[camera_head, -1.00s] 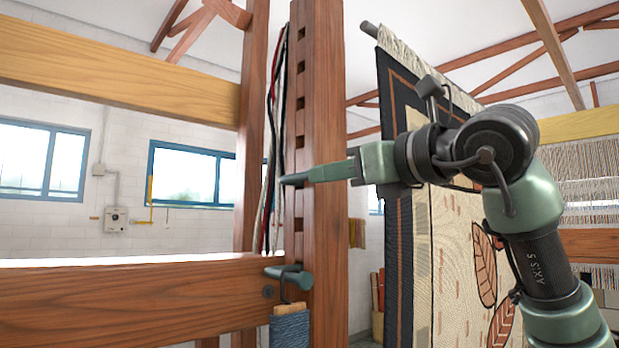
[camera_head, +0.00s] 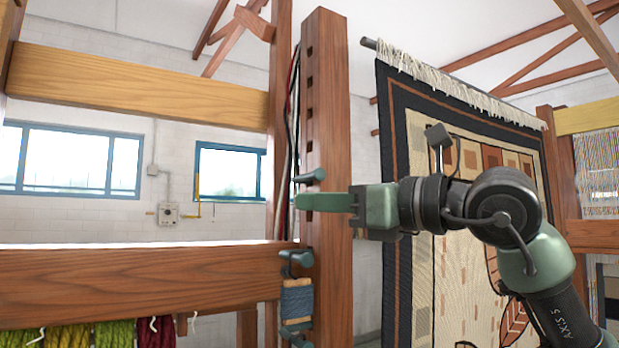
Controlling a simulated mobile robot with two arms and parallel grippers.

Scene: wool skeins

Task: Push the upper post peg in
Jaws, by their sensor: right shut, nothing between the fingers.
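The upper post peg (camera_head: 311,176) is a short grey-green peg. It sticks out from the wooden post (camera_head: 330,120) toward the left, below a row of square holes. My right gripper (camera_head: 299,202) comes in from the right across the front of the post. Its fingers are shut with nothing between them. The fingertips are just below the upper peg, near the post's left edge; I cannot tell whether they touch it. My left gripper is not in view.
A wooden beam (camera_head: 150,283) meets the post from the left, with green and red skeins (camera_head: 85,335) hanging below it. Dark cords hang behind the post. A patterned rug (camera_head: 460,170) hangs at the right, behind my arm. Open room lies left of the post, above the beam.

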